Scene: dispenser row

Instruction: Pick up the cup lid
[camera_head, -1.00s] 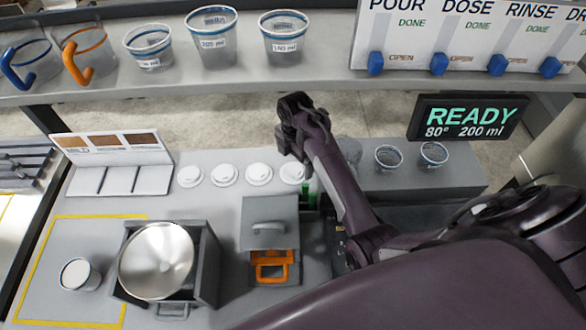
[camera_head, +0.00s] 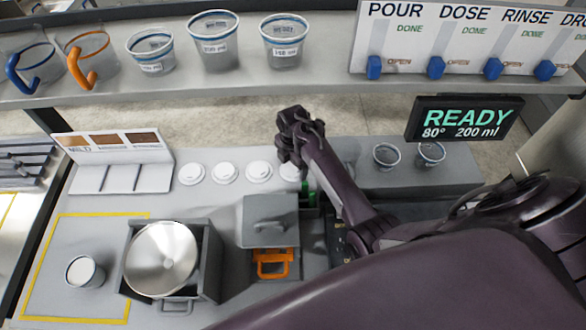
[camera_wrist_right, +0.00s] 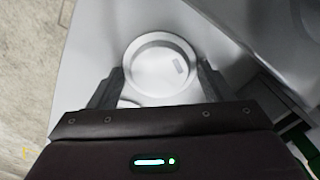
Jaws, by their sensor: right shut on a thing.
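Several round white cup lids lie in a row on the grey counter, such as the leftmost lid (camera_head: 191,174), a second lid (camera_head: 225,172) and a third lid (camera_head: 259,172). My right gripper (camera_head: 288,163) is at the rightmost lid (camera_head: 290,173), which it partly hides. In the right wrist view this lid (camera_wrist_right: 161,62) sits between the two fingers of the right gripper (camera_wrist_right: 160,88), and they are shut on it. I cannot tell whether the lid is clear of the counter. My left gripper is not in view.
A grey box with an orange handle (camera_head: 273,265) and a metal bowl (camera_head: 161,259) stand in front of the lids. A white-topped cup (camera_head: 84,273) is at the left. Two small cups (camera_head: 387,156) stand right of my arm. A shelf with several cups (camera_head: 214,42) runs behind.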

